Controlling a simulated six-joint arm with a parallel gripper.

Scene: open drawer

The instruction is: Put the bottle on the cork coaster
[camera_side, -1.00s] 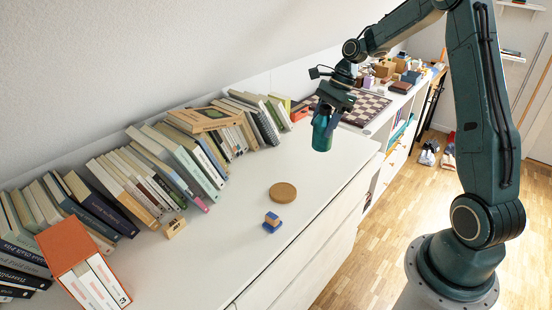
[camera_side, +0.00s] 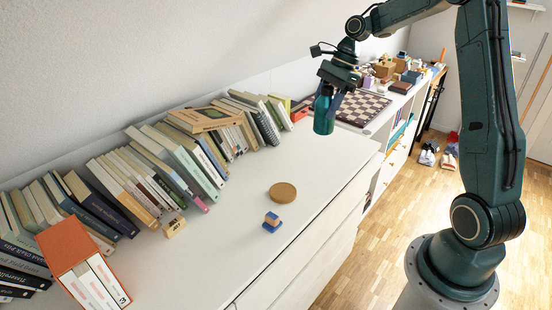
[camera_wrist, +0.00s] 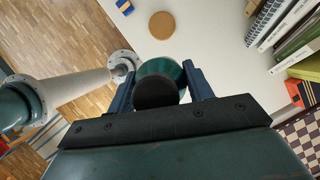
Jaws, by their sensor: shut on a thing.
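The bottle (camera_side: 323,116) is teal and hangs upright from my gripper (camera_side: 330,90) in the side view. My gripper is shut on its upper part and appears to hold it above the far part of the white top. In the wrist view the bottle (camera_wrist: 160,70), with its dark cap, sits between the two fingers of my gripper (camera_wrist: 160,88). The round cork coaster (camera_side: 282,192) lies flat and bare on the white top, nearer the side camera than the bottle. It also shows in the wrist view (camera_wrist: 162,25), beyond the bottle.
A small blue and wood block piece (camera_side: 271,222) lies close to the coaster. A row of books (camera_side: 180,160) lines the wall side. A chessboard (camera_side: 350,106) lies behind the bottle.

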